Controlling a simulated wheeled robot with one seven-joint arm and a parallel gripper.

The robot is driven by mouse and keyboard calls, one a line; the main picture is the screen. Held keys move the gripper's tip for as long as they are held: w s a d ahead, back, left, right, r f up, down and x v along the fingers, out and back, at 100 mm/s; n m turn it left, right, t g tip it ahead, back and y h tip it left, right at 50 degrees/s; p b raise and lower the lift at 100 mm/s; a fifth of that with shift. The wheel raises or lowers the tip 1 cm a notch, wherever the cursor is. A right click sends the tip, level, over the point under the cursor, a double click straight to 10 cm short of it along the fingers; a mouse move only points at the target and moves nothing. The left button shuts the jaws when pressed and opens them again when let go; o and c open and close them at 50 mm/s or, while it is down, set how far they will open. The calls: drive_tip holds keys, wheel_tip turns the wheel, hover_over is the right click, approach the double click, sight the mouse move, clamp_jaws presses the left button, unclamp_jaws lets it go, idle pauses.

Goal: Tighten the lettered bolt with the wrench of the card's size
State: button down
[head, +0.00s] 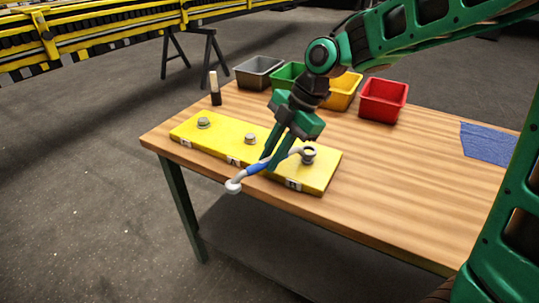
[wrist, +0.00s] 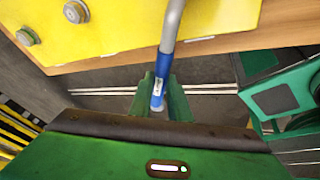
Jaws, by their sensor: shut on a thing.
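A yellow plate (head: 216,142) lies along the table's front edge with a left bolt (head: 204,123), a middle bolt (head: 250,139) and a right bolt (head: 309,158). Small labels sit on its front face; their letters are too small to read. My gripper (head: 268,162) is shut on the blue grip of a grey wrench (head: 234,187). The wrench's far end is at the right bolt; I cannot tell whether it sits around it or just above. Its near end sticks out past the plate's front edge. In the wrist view the wrench (wrist: 172,25) runs out at the top. No card is readable.
Grey (head: 258,72), green (head: 288,76), yellow (head: 346,91) and red (head: 383,99) bins stand at the table's back. A dark, white-topped object (head: 214,88) stands behind the plate. A blue mat (head: 488,144) lies at right. The table's right middle is clear.

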drive_tip(key=shift+f, duration=0.95)
drive_tip(key=shift+w+a, duration=0.1)
idle(0.5)
drive_tip(key=shift+w+a+m, duration=0.1)
drive_tip(key=shift+w+m, duration=0.15)
drive_tip(key=shift+m, duration=0.05)
drive_tip(key=shift+w+a, duration=0.1)
drive_tip(key=shift+w+a+m+t, duration=0.1)
drive_tip(key=shift+w+m+t, duration=0.2)
drive_tip(key=shift+m, duration=0.1)
idle(0.6)
drive_tip(key=shift+w+a+m, duration=0.15)
drive_tip(key=shift+w+m, duration=0.15)
drive_tip(key=shift+w, duration=0.15)
drive_tip(key=shift+w+a+m+t, duration=0.15)
drive_tip(key=shift+w+m+t, duration=0.15)
drive_tip(key=shift+m, duration=0.1)
